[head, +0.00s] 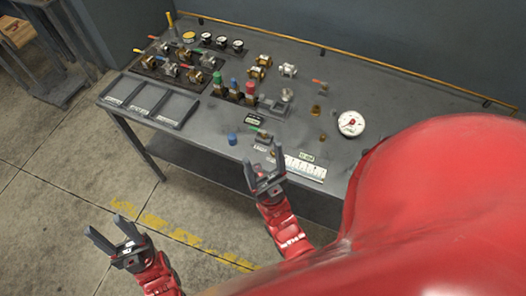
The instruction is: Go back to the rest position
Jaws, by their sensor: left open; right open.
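My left gripper (115,238) is open and empty. It hangs over the concrete floor in front of the table, at the lower left. My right gripper (264,165) is open, with nothing seen between its fingers. My red body covers the lower right of the view and hides the table's right end.
A yellow rail (350,62) runs along the back. Open floor (60,190) lies left of the table.

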